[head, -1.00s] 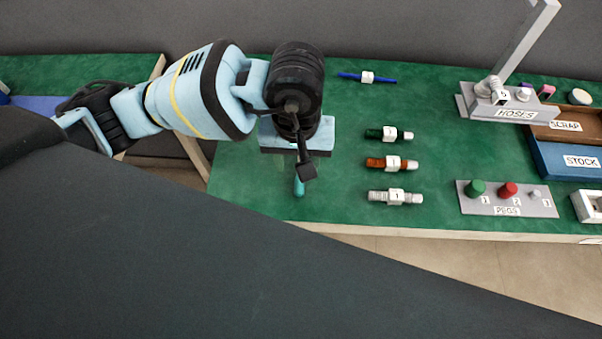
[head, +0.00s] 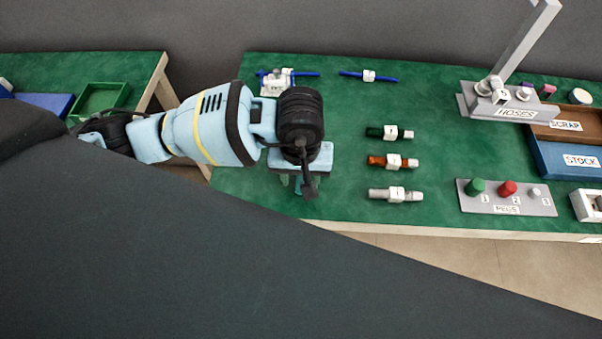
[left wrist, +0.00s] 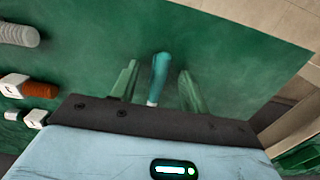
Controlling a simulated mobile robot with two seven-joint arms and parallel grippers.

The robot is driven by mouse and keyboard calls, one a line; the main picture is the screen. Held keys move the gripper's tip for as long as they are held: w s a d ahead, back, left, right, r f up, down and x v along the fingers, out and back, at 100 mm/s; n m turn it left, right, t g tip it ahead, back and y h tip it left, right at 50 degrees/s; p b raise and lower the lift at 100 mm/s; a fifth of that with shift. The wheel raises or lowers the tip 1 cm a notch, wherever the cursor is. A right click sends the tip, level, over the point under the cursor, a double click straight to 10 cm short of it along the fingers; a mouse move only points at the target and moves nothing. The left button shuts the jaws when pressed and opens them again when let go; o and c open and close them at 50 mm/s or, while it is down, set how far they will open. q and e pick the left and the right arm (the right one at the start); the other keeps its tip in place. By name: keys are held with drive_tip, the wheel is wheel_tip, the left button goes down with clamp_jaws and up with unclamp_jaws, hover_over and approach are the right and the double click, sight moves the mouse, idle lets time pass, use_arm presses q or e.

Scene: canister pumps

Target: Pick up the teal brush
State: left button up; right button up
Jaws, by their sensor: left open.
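The teal brush (left wrist: 159,72) lies on the green table top, seen in the left wrist view between my two fingers. Its rounded teal end points away from the palm, and a pale part shows near the palm edge. My left gripper (left wrist: 158,84) is open, with one finger on each side of the brush and a gap on both sides. In the head view my left gripper (head: 293,183) points down at the table near its front left edge, and the wrist hides most of the brush. My right gripper is not in view.
Right of the gripper lie a green-black (head: 377,132), an orange (head: 378,160) and a grey fitting (head: 377,194) with white tags. Blue rods (head: 351,73) lie at the back. A pegs board (head: 478,205), hoses stand (head: 480,107) and blue stock tray (head: 545,172) are further right.

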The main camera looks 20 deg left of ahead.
sight(301, 179)
use_arm(q)
drive_tip(key=shift+c, duration=0.2)
clamp_jaws()
drive_tip(key=shift+r, duration=0.15)
